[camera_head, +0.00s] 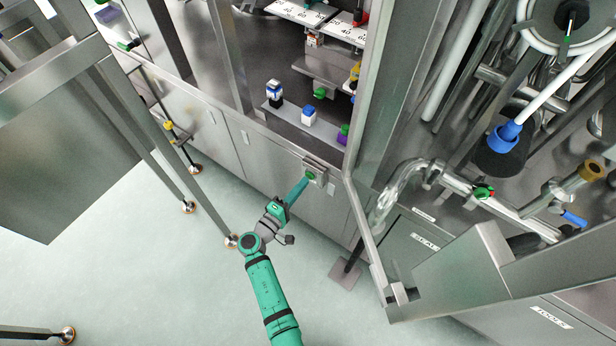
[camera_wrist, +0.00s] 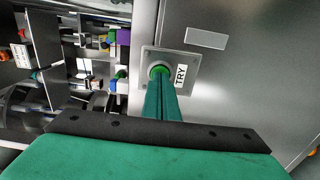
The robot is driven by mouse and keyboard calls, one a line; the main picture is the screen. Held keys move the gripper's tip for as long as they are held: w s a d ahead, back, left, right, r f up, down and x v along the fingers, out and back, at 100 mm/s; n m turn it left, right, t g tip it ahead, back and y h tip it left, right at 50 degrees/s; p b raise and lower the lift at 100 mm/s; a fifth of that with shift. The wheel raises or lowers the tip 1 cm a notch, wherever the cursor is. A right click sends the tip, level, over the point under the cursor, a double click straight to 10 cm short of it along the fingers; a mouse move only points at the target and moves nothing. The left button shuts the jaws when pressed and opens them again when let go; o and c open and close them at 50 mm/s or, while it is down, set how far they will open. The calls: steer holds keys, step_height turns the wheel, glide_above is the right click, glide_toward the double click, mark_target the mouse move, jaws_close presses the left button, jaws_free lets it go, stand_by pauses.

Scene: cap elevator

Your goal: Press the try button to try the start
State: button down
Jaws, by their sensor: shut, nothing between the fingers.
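The try button (camera_wrist: 159,70) is a round green button on a square metal plate, with a white "TRY" label (camera_wrist: 181,75) to its right in the wrist view. In the head view the button (camera_head: 311,175) sits on a small box on the front of the steel cabinet. My gripper (camera_wrist: 161,82) is shut and empty. Its fingertips are at the green button and cover its lower part in the wrist view. The gripper also shows in the head view (camera_head: 306,181), reaching the button from the lower left. I cannot tell whether the button is pressed in.
A steel frame post (camera_head: 355,200) stands right of the button. Pipes and a blue-tipped hose (camera_head: 506,134) are farther right. A shelf above holds a white and blue block (camera_head: 309,116) and other small parts. A metal frame stands at the left; the floor (camera_head: 180,270) is mostly clear.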

steer(key=shift+w+d, duration=0.3)
steer(key=shift+w, duration=0.3)
stand_by(0.9)
steer(key=shift+v, duration=2.75)
steer(key=s+d+f+m+g+y, duration=0.1)
steer(key=s+d+f+g+y, duration=0.15)
steer(key=s+d+f, duration=0.35)
steer(key=s+d+f+g+y, duration=0.1)
steer(key=s+d+f+y, duration=0.15)
steer(key=s+f, duration=0.4)
steer(key=s+r+m+y, duration=0.3)
steer(key=s+r, duration=0.2)
steer(key=s, duration=0.7)
steer(key=s+r+m+t, duration=0.1)
steer(key=s+r+m, duration=0.1)
steer(key=r, duration=0.5)
steer(key=s+r+m+t, duration=0.1)
steer(key=s+r+m, duration=0.2)
steer(key=s+r, duration=0.2)
steer(key=s+r+m+t+y, duration=0.1)
steer(key=s+r+m, duration=0.2)
steer(key=r, duration=0.7)
steer(key=shift+s+d+r, duration=0.2)
steer(key=shift+s+r, duration=0.05)
steer(key=shift+r, duration=0.15)
